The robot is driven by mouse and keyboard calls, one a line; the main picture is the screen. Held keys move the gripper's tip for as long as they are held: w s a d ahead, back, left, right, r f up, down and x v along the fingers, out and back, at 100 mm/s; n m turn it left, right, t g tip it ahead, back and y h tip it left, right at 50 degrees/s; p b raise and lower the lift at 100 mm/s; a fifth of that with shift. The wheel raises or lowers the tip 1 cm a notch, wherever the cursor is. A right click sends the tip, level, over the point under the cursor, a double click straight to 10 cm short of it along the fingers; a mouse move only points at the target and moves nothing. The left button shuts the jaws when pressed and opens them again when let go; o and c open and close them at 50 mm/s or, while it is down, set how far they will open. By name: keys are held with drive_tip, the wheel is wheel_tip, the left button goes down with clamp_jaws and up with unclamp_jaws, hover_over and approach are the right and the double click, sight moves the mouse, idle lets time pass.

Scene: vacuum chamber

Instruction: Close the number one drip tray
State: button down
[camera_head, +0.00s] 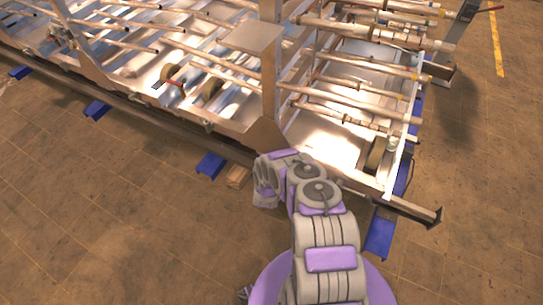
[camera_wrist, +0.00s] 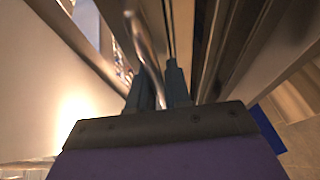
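A long metal chamber frame with shiny tray-like floor panels under its pipes fills the top of the head view. I see no label, so I cannot tell which panel is the number one drip tray; one panel (camera_head: 322,128) lies at the right end. My gripper (camera_head: 266,180) is at the frame's near lower side, by a corner post (camera_head: 268,75). In the wrist view, its two dark fingers (camera_wrist: 160,82) stand slightly apart. A thin shiny curved bar (camera_wrist: 143,38) runs down between them; I cannot tell whether they grip it.
Blue floor supports (camera_head: 211,165) and a wooden block (camera_head: 237,177) stand under the frame's near side. A long rail (camera_head: 400,203) juts out at the lower right. Many copper-coloured pipes cross above the panels. The brown tiled floor (camera_head: 110,220) is clear at the lower left.

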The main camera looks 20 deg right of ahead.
drive_tip(key=shift+s+a, duration=0.1)
drive_tip(key=shift+a, duration=0.3)
drive_tip(key=c, duration=1.4)
unclamp_jaws()
drive_tip(key=shift+a+r, duration=0.1)
drive_tip(key=shift+a, duration=0.05)
drive_tip(key=shift+o, duration=1.2)
drive_tip(key=shift+d, duration=0.3)
drive_tip(key=shift+s+a, duration=0.1)
drive_tip(key=shift+s, duration=0.1)
drive_tip(key=p+v, duration=0.3)
drive_tip(key=v, duration=1.3)
drive_tip(key=shift+s, duration=0.35)
